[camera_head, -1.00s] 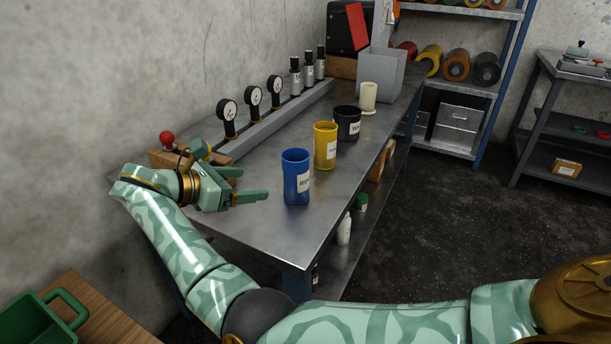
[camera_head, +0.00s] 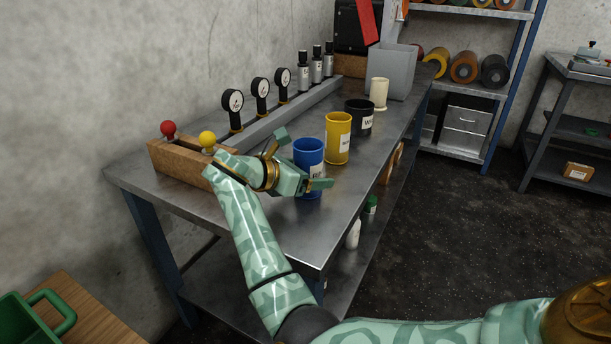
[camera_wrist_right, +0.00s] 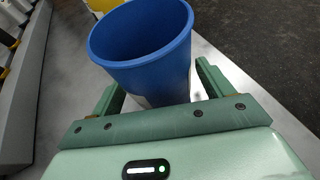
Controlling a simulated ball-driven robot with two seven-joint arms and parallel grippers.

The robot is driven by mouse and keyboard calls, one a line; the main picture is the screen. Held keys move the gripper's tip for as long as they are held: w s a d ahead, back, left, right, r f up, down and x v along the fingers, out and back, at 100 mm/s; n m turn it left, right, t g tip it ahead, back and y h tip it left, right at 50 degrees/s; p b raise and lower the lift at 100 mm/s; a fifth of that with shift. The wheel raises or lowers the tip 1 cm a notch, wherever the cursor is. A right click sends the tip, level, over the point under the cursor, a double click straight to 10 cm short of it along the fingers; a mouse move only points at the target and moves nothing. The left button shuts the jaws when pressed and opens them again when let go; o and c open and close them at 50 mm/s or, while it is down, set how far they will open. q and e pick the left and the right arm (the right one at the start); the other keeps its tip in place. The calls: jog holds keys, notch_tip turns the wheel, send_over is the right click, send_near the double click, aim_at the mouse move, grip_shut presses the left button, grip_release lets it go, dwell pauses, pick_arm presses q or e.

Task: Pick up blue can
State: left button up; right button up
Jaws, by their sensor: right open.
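The blue can (camera_head: 309,152) stands upright on the metal workbench (camera_head: 305,232), with a white label partly covered by my gripper. My right gripper (camera_head: 300,160) is open at the can's near left side, one finger on each side of it. In the right wrist view the open-topped, empty-looking can (camera_wrist_right: 145,60) sits between the two spread fingers of my right gripper (camera_wrist_right: 158,88). I cannot tell whether either finger touches it. My left gripper is not in view.
A yellow can (camera_head: 338,137) stands close behind the blue can, then a black can (camera_head: 359,117) and a cream cylinder (camera_head: 378,93). Gauges (camera_head: 233,102) line the wall side. A wooden block (camera_head: 178,162) with red and yellow knobs lies left of my gripper.

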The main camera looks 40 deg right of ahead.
jog(key=shift+r, duration=0.1)
jog(key=c, duration=1.3)
jog(key=shift+o, duration=0.2)
jog(key=shift+r, duration=0.1)
